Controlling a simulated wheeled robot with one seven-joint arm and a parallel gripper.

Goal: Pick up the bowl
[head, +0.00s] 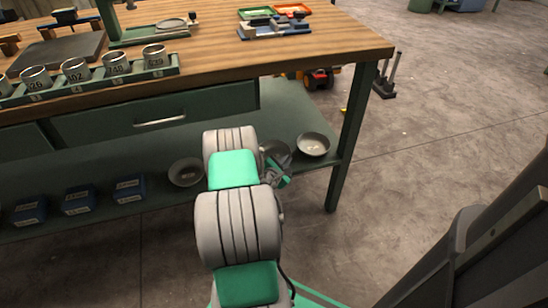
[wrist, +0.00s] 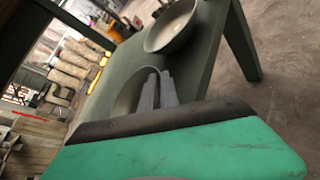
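Three bowls show at the lower shelf (head: 290,110). A grey bowl (head: 313,145) sits near the shelf's right end, and it also shows in the wrist view (wrist: 172,30). A second bowl (head: 186,173) sits left of my arm. A darker bowl (head: 274,148) is partly hidden behind my arm, and a rounded bowl edge shows beside my fingers in the wrist view (wrist: 124,92). My gripper (head: 278,168) is at this middle bowl. Its two grey fingers (wrist: 157,92) are close together in the wrist view; whether the rim is between them is hidden.
The wooden bench top (head: 215,55) lies above the shelf, with a drawer (head: 160,120) beneath it. A green table leg (head: 352,135) stands right of the bowls. Several blue boxes (head: 78,200) are on the shelf at left. The floor (head: 450,120) at right is mostly open.

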